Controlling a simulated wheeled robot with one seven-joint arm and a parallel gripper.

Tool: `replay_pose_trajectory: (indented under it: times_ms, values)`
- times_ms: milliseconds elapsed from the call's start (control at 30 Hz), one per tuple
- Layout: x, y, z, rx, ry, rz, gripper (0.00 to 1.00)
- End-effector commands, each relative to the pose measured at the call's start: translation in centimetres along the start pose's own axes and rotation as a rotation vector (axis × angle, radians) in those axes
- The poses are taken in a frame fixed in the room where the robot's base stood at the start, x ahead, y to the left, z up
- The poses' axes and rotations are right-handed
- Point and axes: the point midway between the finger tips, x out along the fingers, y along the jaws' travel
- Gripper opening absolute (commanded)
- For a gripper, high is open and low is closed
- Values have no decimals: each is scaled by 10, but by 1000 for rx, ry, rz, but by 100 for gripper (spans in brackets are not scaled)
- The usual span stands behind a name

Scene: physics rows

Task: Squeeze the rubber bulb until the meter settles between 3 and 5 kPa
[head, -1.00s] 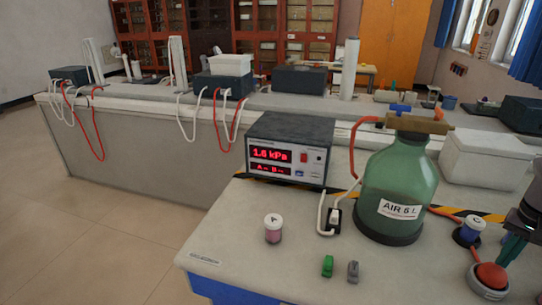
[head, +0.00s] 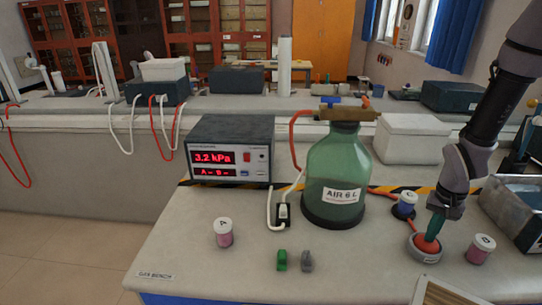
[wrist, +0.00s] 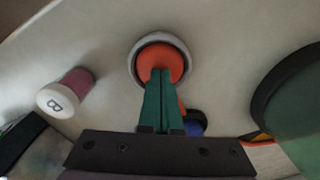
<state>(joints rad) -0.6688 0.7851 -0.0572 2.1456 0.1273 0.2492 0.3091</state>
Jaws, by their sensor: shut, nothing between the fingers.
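The red rubber bulb (head: 424,244) sits in a grey ring base on the bench at the right; it also shows in the wrist view (wrist: 171,58). My gripper (head: 431,236) points down with its green fingers shut together, tips on top of the bulb, nothing between them. In the wrist view the fingers (wrist: 161,75) cover part of the bulb. The meter (head: 230,148) reads 3.2 kPa in red digits, with "A- B-" on a line below. The green AIR bottle (head: 334,180) stands left of the bulb, with an orange hose at its stopper.
Jar A (head: 223,233) stands front left, jar C (head: 404,204) behind the bulb, and jar B (head: 480,249) right of it. A green clip (head: 282,260) and a grey clip (head: 307,261) lie at the front. A white box (head: 411,138) stands behind the bottle.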

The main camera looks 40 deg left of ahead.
Motion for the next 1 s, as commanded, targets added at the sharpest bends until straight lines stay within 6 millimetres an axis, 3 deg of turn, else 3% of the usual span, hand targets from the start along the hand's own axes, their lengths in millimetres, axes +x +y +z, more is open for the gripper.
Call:
replay_pose_trajectory:
  times_ms: [233,700,1000]
  values:
    - [-5,0,0,0,1,0,0]
    - [-34,0,0,1,1,0,0]
    - [-35,0,0,1,0,0,0]
